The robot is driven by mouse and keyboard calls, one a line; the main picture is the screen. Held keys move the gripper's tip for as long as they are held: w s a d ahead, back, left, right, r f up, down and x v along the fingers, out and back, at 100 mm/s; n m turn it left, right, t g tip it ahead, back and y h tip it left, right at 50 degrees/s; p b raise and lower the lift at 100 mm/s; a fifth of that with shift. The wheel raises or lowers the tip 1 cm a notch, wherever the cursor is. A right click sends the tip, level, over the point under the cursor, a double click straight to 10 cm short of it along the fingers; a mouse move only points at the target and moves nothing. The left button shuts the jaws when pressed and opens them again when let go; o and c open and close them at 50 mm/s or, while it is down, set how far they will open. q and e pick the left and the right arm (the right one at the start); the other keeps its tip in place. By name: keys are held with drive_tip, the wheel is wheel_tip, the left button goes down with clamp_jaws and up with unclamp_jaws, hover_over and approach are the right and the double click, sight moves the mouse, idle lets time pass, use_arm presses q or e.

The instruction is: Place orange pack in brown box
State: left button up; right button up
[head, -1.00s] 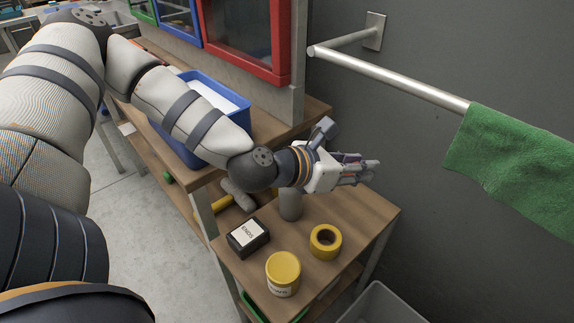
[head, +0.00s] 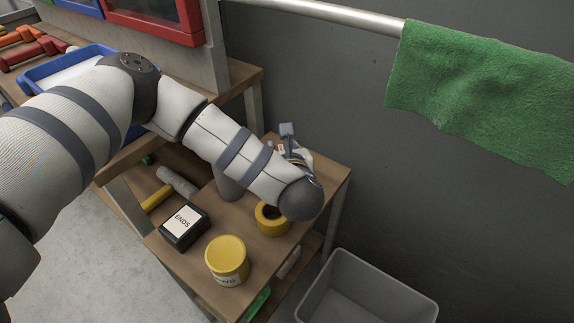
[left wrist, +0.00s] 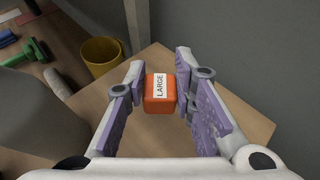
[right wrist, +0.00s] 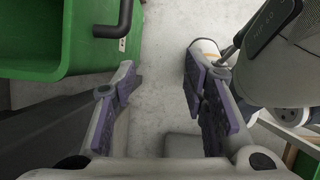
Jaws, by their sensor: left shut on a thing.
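The orange pack (left wrist: 160,100) has a white label reading LARGE and sits between the fingers of my left gripper (left wrist: 160,88) in the left wrist view. My left gripper is shut on it, over the wooden table. In the head view the left gripper (head: 291,143) is at the far end of the small table, mostly hidden behind my own forearm. My right gripper (right wrist: 158,78) shows only in the right wrist view; its fingers are apart with nothing between them. I cannot make out a brown box in any view.
The small wooden table (head: 187,272) holds a black ENDS box (head: 184,228), a yellow jar (head: 227,260) and a yellow tape roll (head: 268,221). A grey bin (head: 372,290) stands right of it. A green cloth (head: 478,90) hangs from a rail. A green bin (right wrist: 60,45) is near my right gripper.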

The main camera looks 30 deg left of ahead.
use_arm(q)
drive_tip(key=w+f, duration=0.2)
drive_tip(key=f, duration=0.1)
drive_tip(key=shift+w+f+b, duration=0.2)
drive_tip(key=shift+w+b, duration=0.1)
drive_tip(key=shift+w, duration=0.05)
drive_tip(key=shift+f+b, duration=0.35)
drive_tip(key=shift+f, duration=1.3)
drive_tip(key=o, duration=0.9)
drive_tip(key=shift+o, duration=0.2)
use_arm(e)
drive_tip(key=shift+s+f+g, duration=0.3)
drive_tip(key=shift+s+f, duration=0.35)
drive_tip(key=shift+f, duration=0.15)
use_arm(q)
drive_tip(key=shift+r, duration=0.1)
